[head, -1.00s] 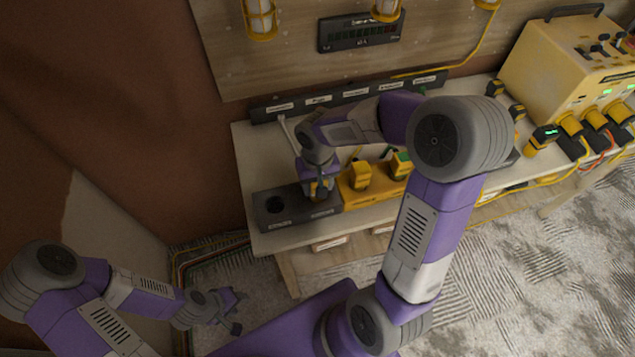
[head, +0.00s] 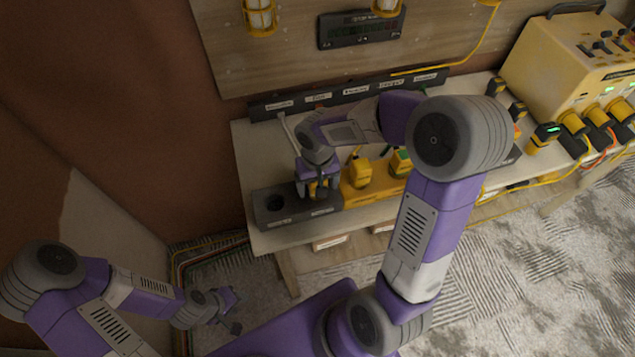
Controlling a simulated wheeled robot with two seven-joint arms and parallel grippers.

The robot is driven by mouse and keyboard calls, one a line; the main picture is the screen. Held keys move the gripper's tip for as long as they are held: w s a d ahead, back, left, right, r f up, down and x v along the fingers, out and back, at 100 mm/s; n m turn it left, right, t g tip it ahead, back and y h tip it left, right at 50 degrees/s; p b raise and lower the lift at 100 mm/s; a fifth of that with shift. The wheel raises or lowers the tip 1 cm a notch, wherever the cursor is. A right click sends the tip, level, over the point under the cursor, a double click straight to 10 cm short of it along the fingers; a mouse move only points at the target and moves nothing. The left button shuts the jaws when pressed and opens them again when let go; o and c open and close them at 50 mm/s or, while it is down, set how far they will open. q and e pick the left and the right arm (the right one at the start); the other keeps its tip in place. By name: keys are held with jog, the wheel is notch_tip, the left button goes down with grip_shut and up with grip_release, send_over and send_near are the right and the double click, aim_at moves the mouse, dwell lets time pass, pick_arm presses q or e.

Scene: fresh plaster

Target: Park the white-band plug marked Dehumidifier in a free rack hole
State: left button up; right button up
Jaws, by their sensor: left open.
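A grey rack block (head: 262,222) stands at the left front of the bench, with one dark empty hole at its left. My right gripper (head: 318,193) is over the block's right part, around a small yellow plug (head: 319,187). The fingers and wrist hide much of that plug and the hole under it; I cannot tell whether they grip it. Its band and marking are unreadable. Yellow plugs, one left (head: 360,172) and one right with a green band (head: 401,162), stand in the yellow section beside it. My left gripper (head: 231,309) is open and empty, low above the floor, away from the bench.
A dark labelled strip (head: 265,110) runs along the bench's back. A meter (head: 360,30) hangs on the wooden board. A yellow power unit (head: 545,62) with several plugs and cables stands at the right. My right arm crosses over the bench's middle.

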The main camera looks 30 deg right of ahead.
notch_tip(320, 180, up, 8)
jog(key=shift+f+p, duration=0.15)
jog(key=shift+p, duration=0.8)
jog(key=shift+f, duration=0.1)
